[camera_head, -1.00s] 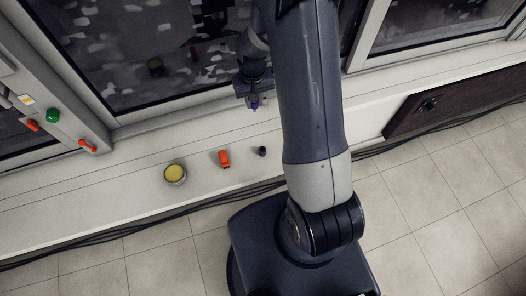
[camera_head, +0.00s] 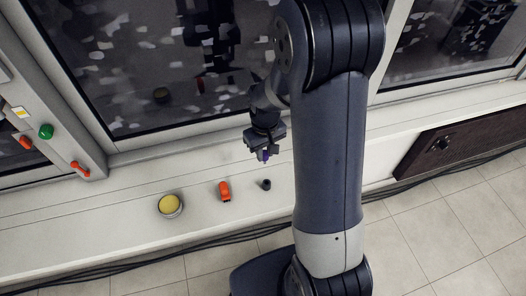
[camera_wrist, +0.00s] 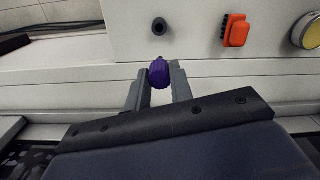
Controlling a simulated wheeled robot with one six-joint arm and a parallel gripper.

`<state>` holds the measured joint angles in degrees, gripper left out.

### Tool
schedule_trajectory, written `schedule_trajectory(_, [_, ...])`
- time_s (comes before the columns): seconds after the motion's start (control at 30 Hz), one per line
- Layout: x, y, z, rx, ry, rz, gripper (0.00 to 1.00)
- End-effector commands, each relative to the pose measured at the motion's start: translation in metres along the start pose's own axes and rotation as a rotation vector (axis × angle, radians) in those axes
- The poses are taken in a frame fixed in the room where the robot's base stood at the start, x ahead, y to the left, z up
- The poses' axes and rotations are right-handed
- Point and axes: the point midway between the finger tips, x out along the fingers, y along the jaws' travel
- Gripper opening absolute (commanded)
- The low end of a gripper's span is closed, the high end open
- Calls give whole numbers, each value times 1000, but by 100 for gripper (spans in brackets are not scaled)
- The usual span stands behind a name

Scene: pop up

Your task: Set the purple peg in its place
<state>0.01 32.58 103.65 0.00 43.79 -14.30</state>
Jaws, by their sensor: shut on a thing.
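The purple peg (camera_wrist: 158,73) is held between the two fingers of my gripper (camera_wrist: 158,84) in the wrist view. In the head view the peg (camera_head: 265,156) shows as a small purple piece under my gripper (camera_head: 264,155). A small dark round socket (camera_head: 266,184) sits on the white ledge just below the peg in the picture. In the wrist view the socket (camera_wrist: 159,27) is a dark ring with a hole, above the peg in the picture and apart from it. The peg's lower end is hidden in the wrist view.
An orange switch (camera_head: 225,191) and a round yellow button (camera_head: 170,206) in a grey ring stand on the ledge left of the socket. A green knob (camera_head: 46,131) and orange parts are on the left frame. Dark windows rise behind the ledge.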

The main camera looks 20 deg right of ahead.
Motion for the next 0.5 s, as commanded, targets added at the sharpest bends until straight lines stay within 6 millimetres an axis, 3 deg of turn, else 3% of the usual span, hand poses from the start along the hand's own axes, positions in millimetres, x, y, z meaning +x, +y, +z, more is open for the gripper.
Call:
schedule_trajectory(0.03, [14,-1,4,-22,1,0,0])
schedule_trajectory(0.13, [20,-2,9,-61,2,1,0])
schedule_trajectory(0.5, [24,-4,16,-113,0,0,0])
